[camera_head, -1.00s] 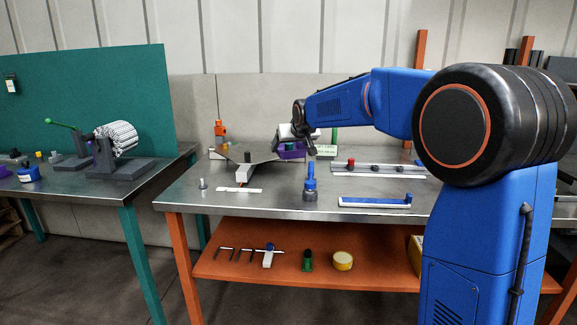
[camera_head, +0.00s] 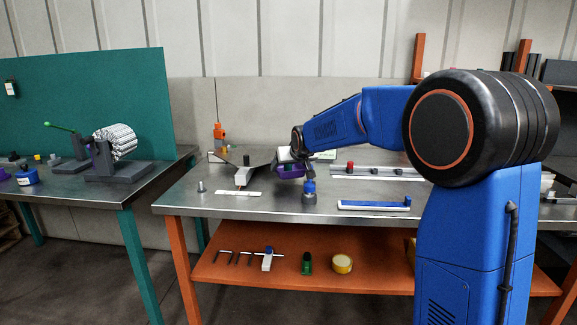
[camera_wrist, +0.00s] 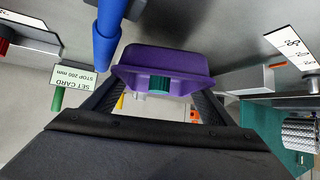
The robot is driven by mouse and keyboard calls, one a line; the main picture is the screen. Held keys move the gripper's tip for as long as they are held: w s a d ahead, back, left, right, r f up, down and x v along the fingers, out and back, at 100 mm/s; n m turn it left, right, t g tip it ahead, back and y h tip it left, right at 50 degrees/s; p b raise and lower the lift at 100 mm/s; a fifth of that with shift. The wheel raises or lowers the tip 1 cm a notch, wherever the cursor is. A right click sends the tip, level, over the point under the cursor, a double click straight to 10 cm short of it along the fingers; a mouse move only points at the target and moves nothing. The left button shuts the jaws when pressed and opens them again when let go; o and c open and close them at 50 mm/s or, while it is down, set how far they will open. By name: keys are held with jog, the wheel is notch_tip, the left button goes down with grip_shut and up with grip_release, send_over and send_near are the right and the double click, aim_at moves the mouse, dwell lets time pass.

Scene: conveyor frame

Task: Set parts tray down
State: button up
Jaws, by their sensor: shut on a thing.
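The purple parts tray (camera_head: 290,172) is in my gripper (camera_head: 297,160), over the middle of the grey metal bench, behind a blue-topped grey fixture. In the wrist view the tray (camera_wrist: 165,62) lies between the two black fingers of my gripper (camera_wrist: 160,98), which are shut on it. A teal part (camera_wrist: 159,83) shows at the tray's near side. The tray looks roughly level and low over the bench. Whether its underside touches the bench cannot be told.
The blue-topped fixture (camera_head: 309,190) stands close in front of the tray. A grey angled plate fixture (camera_head: 246,168) is to the left. A rail with a red knob (camera_head: 350,167) and a blue-and-white bar (camera_head: 373,205) are to the right.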

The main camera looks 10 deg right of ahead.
jog(key=shift+f, duration=0.4)
jog(key=o, duration=1.1)
jog(key=shift+r, duration=0.2)
jog(key=a+r+v, duration=0.1)
jog(key=v, duration=1)
jog(key=s+d+f+g, duration=0.2)
jog(key=s+f, duration=0.4)
jog(key=s, duration=1)
jog(key=s+d+f+g, duration=0.2)
jog(key=s+f, duration=0.4)
jog(key=s, duration=1)
jog(key=s+d+f+m+g, duration=0.1)
jog(key=s+d+f, duration=0.2)
jog(key=s, duration=1.3)
notch_tip(320, 180, down, 3)
jog(key=shift+d+g+h, duration=0.15)
jog(key=shift+g+h, duration=0.25)
